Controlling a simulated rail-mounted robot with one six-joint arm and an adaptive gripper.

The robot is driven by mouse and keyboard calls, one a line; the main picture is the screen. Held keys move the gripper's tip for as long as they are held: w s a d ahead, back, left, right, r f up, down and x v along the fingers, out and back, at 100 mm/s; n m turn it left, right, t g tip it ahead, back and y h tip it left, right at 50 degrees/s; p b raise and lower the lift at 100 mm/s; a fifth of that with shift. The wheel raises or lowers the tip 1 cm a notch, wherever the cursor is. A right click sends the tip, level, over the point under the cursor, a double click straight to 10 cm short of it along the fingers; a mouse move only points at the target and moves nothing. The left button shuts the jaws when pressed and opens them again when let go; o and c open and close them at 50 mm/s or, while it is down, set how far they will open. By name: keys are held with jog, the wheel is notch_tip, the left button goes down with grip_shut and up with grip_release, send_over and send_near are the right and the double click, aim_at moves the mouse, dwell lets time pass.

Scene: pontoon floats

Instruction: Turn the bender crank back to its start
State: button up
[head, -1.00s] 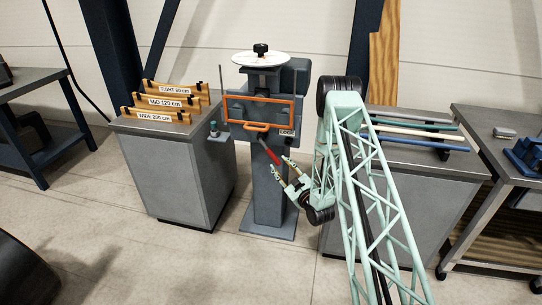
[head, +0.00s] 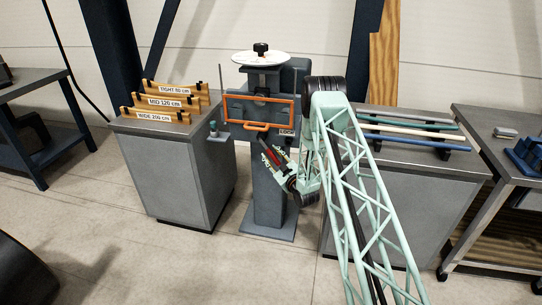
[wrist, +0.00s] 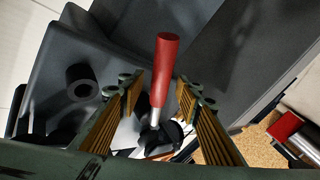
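The bender (head: 270,195) is a grey pedestal machine with an orange frame (head: 259,96) across its front and a white dial on top. Its crank has a red grip (wrist: 166,70) on a short metal shaft (wrist: 157,108). In the wrist view the red grip points away between my two ribbed fingers, with a gap on each side. My gripper (wrist: 157,92) is open around the crank and not closed on it. In the head view my gripper (head: 271,153) is in front of the pedestal, below the orange frame, and partly covers the crank.
A cabinet (head: 165,165) with labelled yellow formers stands to the left. A bench with coloured rods (head: 410,133) stands to the right, partly behind my arm. A small post (head: 213,129) is close to the bender's left side.

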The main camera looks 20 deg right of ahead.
jog(key=shift+c, duration=0.6)
grip_shut()
